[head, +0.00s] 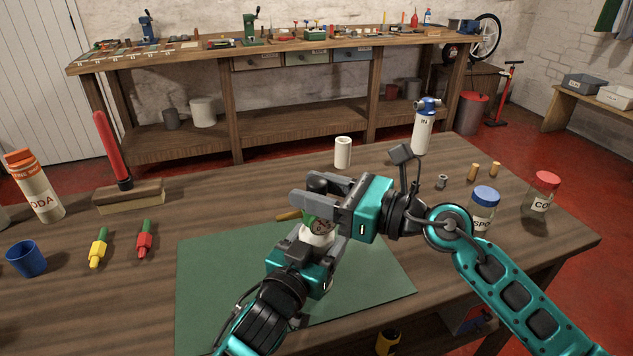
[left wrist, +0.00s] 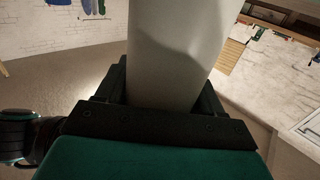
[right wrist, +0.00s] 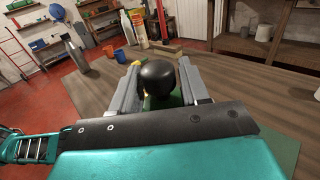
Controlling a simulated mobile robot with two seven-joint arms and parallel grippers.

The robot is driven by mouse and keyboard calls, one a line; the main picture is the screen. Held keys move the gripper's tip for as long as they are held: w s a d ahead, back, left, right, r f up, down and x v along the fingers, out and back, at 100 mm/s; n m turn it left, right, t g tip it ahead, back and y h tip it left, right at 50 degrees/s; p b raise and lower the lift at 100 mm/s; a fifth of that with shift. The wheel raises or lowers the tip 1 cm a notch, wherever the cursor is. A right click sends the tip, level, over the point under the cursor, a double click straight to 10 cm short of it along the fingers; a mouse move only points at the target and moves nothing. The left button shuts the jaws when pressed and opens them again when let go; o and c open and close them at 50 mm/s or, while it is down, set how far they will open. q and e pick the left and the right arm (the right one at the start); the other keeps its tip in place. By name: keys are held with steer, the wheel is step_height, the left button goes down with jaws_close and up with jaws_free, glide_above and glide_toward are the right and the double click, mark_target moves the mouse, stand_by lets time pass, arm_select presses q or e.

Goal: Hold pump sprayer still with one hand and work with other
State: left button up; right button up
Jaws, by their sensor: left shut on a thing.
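The pump sprayer stands over the green mat (head: 220,280), with a white body (head: 316,237), a green collar and a black knob (head: 318,184) on top. My left gripper (head: 320,246) is shut on the white body, which fills the left wrist view (left wrist: 180,50). My right gripper (head: 325,202) is at the top of the sprayer, with its fingers apart on either side of the black knob. In the right wrist view, the knob (right wrist: 157,84) sits between the two fingers, with narrow gaps showing. Much of the sprayer is hidden by my grippers.
On the wooden table, a white cup (head: 343,153) and a white canister (head: 422,133) stand behind. A blue-lidded jar (head: 484,206) and a red-lidded jar (head: 541,195) are right.

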steer(key=shift+o, duration=0.9)
steer(key=shift+r, duration=0.25)
steer(key=v, duration=1.2)
steer(key=shift+f, duration=0.1)
arm_select(q)
steer(key=o, duration=1.4)
